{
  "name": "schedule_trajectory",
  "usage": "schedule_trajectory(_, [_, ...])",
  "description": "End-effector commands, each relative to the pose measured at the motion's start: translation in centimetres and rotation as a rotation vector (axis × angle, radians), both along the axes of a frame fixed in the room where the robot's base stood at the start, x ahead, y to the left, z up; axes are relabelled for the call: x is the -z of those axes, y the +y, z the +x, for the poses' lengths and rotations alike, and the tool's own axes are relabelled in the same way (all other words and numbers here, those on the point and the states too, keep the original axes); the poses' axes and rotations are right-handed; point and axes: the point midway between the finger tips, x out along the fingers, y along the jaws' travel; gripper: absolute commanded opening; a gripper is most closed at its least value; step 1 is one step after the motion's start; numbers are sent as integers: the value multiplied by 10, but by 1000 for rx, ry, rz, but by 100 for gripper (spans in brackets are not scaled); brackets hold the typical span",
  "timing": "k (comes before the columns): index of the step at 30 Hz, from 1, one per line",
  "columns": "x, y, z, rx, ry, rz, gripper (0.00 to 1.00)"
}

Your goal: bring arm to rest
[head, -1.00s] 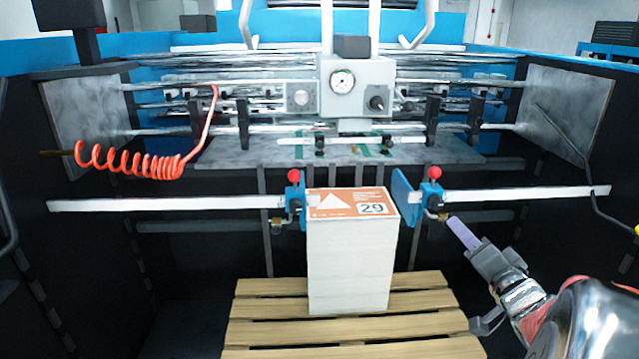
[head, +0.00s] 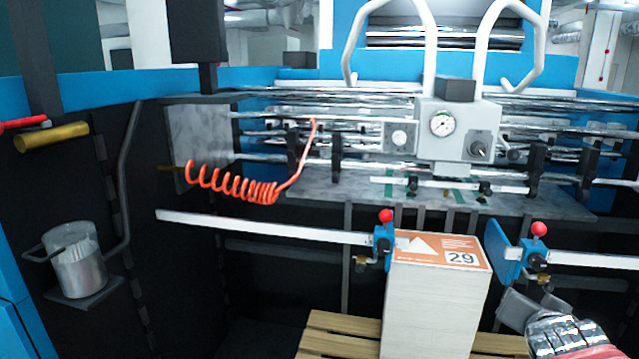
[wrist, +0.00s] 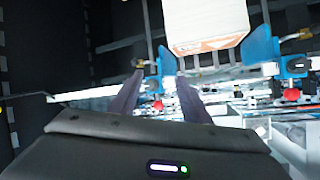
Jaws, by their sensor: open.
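My gripper (head: 530,306) shows at the lower right of the head view, in front of and to the right of the paper stack. In the wrist view its two dark fingers (wrist: 158,98) stand apart with nothing between them. The tall white stack (head: 432,312) has an orange and white top sheet marked 29. The stack also shows at the top of the wrist view (wrist: 205,20), which looks upside down. My gripper appears apart from the stack, though its exact distance is hard to tell.
The stack stands on a wooden pallet (head: 335,335) between blue side guides with red knobs, left (head: 384,240) and right (head: 532,255). A grey gauge box (head: 458,130) and coiled orange hose (head: 235,187) are behind.

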Motion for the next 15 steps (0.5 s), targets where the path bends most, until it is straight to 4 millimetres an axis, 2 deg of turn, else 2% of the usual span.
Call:
schedule_trajectory(1, [1, 17, -2, -24, 39, -10, 43])
schedule_trajectory(8, [21, 88, -28, -163, 253, -30, 43])
schedule_trajectory(15, [44, 170, -73, -401, 477, -39, 43])
